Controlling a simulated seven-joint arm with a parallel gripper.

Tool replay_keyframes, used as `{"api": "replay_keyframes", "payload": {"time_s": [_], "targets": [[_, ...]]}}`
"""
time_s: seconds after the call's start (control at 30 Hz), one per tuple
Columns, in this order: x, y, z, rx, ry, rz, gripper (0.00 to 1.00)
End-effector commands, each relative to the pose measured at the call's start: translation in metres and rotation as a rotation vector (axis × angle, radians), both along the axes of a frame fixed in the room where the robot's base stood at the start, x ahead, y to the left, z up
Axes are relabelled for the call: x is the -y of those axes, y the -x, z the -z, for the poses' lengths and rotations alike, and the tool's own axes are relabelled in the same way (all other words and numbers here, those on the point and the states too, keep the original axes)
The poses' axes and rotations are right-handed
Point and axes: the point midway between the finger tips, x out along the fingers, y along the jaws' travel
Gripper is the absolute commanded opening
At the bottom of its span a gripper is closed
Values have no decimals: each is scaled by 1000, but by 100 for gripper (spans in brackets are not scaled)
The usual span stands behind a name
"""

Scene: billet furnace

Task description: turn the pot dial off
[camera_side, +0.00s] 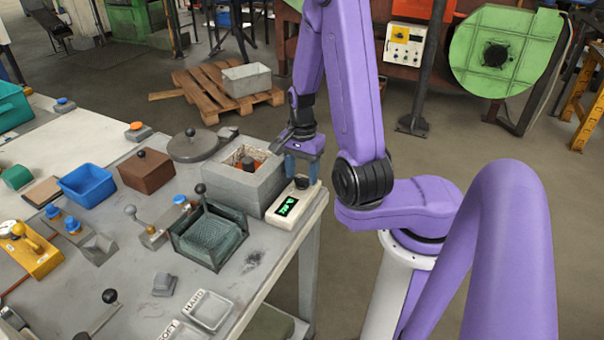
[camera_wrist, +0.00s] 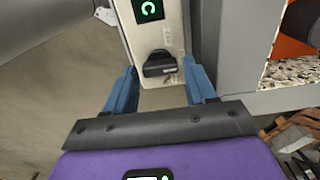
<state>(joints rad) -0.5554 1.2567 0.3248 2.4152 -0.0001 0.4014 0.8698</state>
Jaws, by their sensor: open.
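The pot dial is a black knob (camera_wrist: 160,64) on a white control box (camera_wrist: 158,25) with a lit green display (camera_wrist: 148,9). In the side view the box (camera_side: 279,219) sits at the table's right edge, with the dial (camera_side: 301,183) at its far end. My gripper (camera_side: 302,177) points down over the dial end of the box. In the wrist view its blue fingers (camera_wrist: 159,70) are apart, one on each side of the dial, with gaps showing. Whether a finger touches the dial, I cannot tell.

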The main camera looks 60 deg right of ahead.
Motion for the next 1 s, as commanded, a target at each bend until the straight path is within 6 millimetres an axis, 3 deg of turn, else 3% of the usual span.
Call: {"api": "replay_keyframes", "payload": {"time_s": [0.47,0.6,1.0], "targets": [[0,0,9,0,0,0,55],[0,0,9,0,0,0,14],[0,0,9,-1,0,-54,14]]}}
